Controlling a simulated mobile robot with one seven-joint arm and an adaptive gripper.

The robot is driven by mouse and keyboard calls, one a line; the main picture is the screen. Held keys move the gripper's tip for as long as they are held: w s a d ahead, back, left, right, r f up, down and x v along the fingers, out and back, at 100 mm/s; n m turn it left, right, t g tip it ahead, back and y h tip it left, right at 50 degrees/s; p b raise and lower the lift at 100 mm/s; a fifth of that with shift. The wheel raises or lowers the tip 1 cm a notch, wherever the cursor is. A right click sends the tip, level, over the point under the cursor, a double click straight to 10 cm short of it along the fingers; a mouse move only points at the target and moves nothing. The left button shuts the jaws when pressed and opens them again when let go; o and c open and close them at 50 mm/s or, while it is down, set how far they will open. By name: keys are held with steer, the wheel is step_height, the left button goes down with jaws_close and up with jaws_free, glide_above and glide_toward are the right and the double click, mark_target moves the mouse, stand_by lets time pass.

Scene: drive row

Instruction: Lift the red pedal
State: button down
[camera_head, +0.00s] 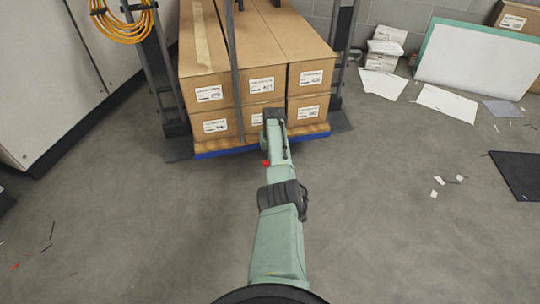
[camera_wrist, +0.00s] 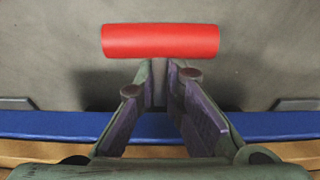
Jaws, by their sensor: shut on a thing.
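The red pedal (camera_wrist: 160,41) is a short red bar lying crosswise at the top of the wrist view. In the head view only its red end (camera_head: 265,163) shows, just left of my arm and in front of the loaded pallet. My gripper (camera_wrist: 161,72) has its two fingers drawn close together at the lower middle edge of the pedal, shut on it. A narrow grey strip shows between the fingertips. The pedal's mount is hidden. In the head view my arm hides the fingers.
A blue-edged pallet (camera_head: 214,154) carries stacked cardboard boxes (camera_head: 263,84) between dark upright posts. A grey cabinet (camera_head: 60,70) stands left, with an orange coiled cable (camera_head: 122,22) nearby. The floor (camera_head: 400,230) at front right is mostly clear.

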steer(key=shift+s+d+f, duration=0.2)
steer(key=shift+f, duration=0.1)
steer(key=c, duration=1.9)
jaws_free()
steer(key=o, duration=0.8)
steer(key=shift+w+a+r, duration=0.1)
steer(key=shift+a+r, duration=0.05)
steer(key=o, duration=1)
steer(key=shift+c, duration=0.2)
steer(key=shift+r, duration=0.15)
steer(key=v, duration=1.1)
steer(key=shift+r, duration=0.4)
